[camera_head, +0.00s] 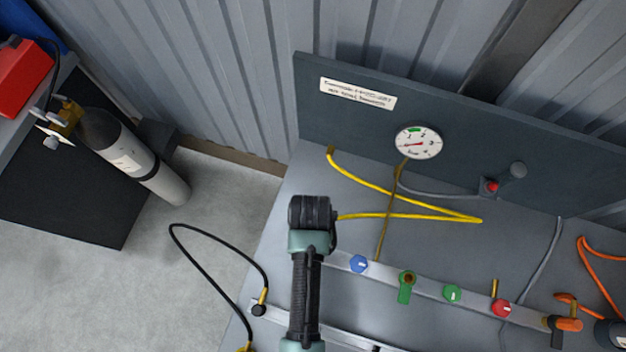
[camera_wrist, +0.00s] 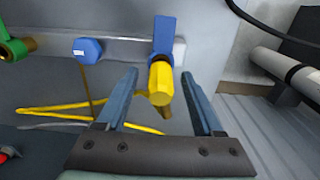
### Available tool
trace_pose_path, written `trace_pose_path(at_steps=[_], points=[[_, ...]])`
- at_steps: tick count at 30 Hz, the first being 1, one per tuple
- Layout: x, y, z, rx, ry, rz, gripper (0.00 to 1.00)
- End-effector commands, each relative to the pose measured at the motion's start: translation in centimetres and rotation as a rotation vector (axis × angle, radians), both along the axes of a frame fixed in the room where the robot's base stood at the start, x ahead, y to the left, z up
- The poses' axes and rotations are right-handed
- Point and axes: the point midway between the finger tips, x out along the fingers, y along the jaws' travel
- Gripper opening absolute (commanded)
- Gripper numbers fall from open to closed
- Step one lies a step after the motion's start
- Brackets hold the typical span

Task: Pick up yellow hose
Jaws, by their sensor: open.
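The yellow hose (camera_head: 405,200) hangs from the dark back panel, bends at the right and runs left until my arm hides its end. In the wrist view the hose (camera_wrist: 60,108) passes behind the left finger, and a thick yellow end piece (camera_wrist: 160,82) shows beside a blue lever-like part (camera_wrist: 164,38). My gripper (camera_wrist: 161,76) is open, with the yellow end piece appearing between its fingers and a visible gap on each side. I cannot tell its depth between them. In the head view my arm hides the fingers.
A grey rail (camera_head: 430,286) carries a blue knob (camera_head: 358,264), a green valve (camera_head: 406,285) and a red knob (camera_head: 502,308). A gauge (camera_head: 418,142) sits on the back panel. A black hose (camera_head: 205,278) loops at left near a grey cylinder (camera_head: 135,160). An orange hose (camera_head: 583,262) is at right.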

Motion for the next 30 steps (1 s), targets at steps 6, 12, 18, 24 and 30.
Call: trace_pose_path(at_steps=[6, 12, 18, 24, 30], points=[[0.0, 0.0, 0.0, 0.0, 0.0, 0.0, 0.44], [0.0, 0.0, 0.1, 0.0, 0.0, 0.0, 0.08], [0.0, 0.0, 0.1, 0.0, -0.001, 0.0, 0.0], [0.0, 0.0, 0.2, 0.0, -0.001, 0.0, 0.0], [0.1, 0.0, 2.0, 0.0, -0.004, 0.0, 0.0]])
